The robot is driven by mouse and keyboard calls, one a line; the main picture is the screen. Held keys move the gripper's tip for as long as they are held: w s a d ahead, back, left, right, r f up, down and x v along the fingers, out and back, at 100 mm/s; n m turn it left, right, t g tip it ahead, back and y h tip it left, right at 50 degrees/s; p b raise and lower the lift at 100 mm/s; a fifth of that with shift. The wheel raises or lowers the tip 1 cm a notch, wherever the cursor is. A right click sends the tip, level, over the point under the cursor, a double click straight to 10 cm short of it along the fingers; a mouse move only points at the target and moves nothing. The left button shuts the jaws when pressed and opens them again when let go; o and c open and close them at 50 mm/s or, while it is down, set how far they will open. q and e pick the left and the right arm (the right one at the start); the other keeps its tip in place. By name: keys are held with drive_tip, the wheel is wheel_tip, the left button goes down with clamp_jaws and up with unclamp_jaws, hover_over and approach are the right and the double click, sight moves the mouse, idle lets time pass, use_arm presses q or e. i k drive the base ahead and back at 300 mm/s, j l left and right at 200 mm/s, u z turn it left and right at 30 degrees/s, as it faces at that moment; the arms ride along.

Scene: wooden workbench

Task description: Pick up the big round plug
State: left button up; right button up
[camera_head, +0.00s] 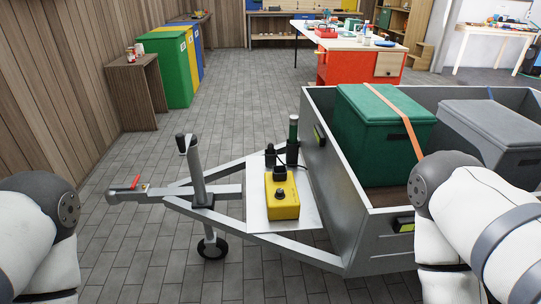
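A yellow box (283,205) lies on a pale plate (257,206) on the trailer's drawbar. A black plug-like piece (280,173) is at its back end, and a dark round knob (279,194) is on its top. Behind it stand a short black piece (270,155) and a taller black cylinder (292,153) with a dark green upright piece (294,128) in its top. I cannot tell for certain which of these is the big round plug. My arms show at the lower left and right edges, away from these pieces. Neither gripper is in view.
The grey trailer (330,215) holds a green bin (375,135) and a grey bin (490,135). An upright jockey-wheel post (196,170) stands left of the yellow box. A small wooden cabinet (135,95) is at the back left. The tiled floor left of the trailer is clear.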

sight(269, 147)
drive_tip(key=i+j+z, duration=0.7)
drive_tip(key=j, duration=0.3)
drive_tip(key=i+j+z, duration=0.25)
drive_tip(key=j, duration=0.15)
drive_tip(key=i+j+z, duration=0.1)
drive_tip(key=j+z, duration=0.15)
drive_tip(key=j, duration=0.2)
drive_tip(key=i+j+z, duration=0.2)
drive_tip(key=j, duration=0.25)
drive_tip(key=j+z, duration=0.25)
drive_tip(key=j, duration=0.2)
drive_tip(key=j+z, duration=0.25)
drive_tip(key=j, duration=0.25)
